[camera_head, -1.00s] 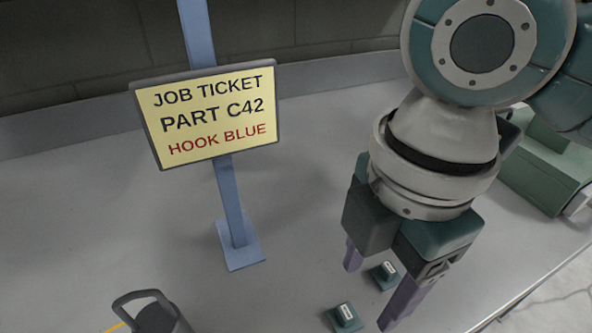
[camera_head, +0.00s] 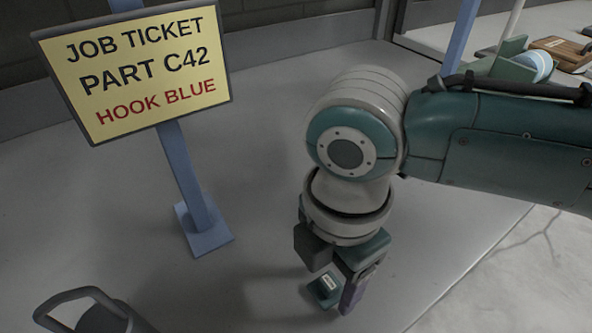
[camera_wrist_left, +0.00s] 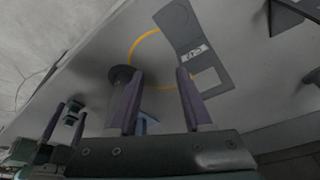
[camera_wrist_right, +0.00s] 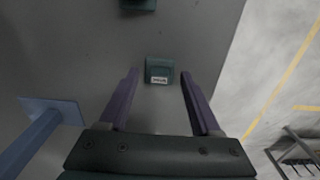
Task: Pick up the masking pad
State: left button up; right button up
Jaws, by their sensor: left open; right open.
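A small teal block with a white label (camera_head: 325,287), which may be the masking pad, lies on the grey bench under my right gripper (camera_head: 332,283). Its label is too small to read surely. In the right wrist view the labelled block (camera_wrist_right: 160,71) sits ahead of and between the open, empty fingers of my right gripper (camera_wrist_right: 159,75). A second teal block (camera_wrist_right: 138,5) is cut off at that view's top edge. My left gripper (camera_wrist_left: 155,72) is open and empty in its own wrist view and out of the head view.
A job ticket sign (camera_head: 140,75) stands on a blue post (camera_head: 186,190) at left. A dark handled object (camera_head: 95,312) is at the lower left. A grey plate marked C42 (camera_wrist_left: 188,35) shows in the left wrist view. The bench's right edge is near the block.

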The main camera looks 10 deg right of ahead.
grip_shut()
dwell(0.5)
